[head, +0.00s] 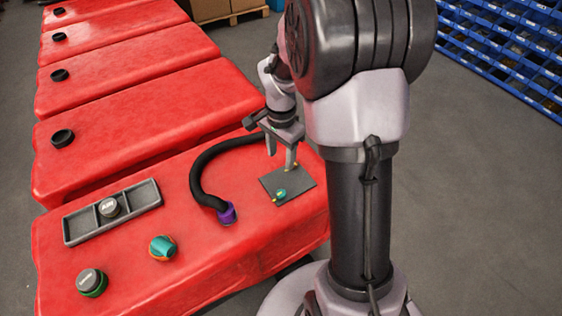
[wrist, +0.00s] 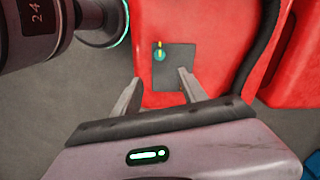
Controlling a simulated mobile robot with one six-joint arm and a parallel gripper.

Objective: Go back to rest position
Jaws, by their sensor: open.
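My gripper (head: 281,161) is open and empty, its fingers pointing down above the dark square pad (head: 300,183) on the nearest red tank (head: 190,205). A small teal and yellow piece (head: 280,193) lies on the pad, apart from the fingers. In the wrist view my gripper (wrist: 160,78) has its two fingers spread with nothing between them. The pad (wrist: 178,75) and the teal and yellow piece (wrist: 159,54) show beyond the fingertips there.
A black hose (head: 197,178) with a purple end (head: 227,214) curves beside the gripper. A grey tray (head: 137,197) holds a grey cap (head: 109,207). A teal cap with orange (head: 162,247) and a green-ringed cap (head: 91,281) sit nearer. Blue bins (head: 510,55) stand far right.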

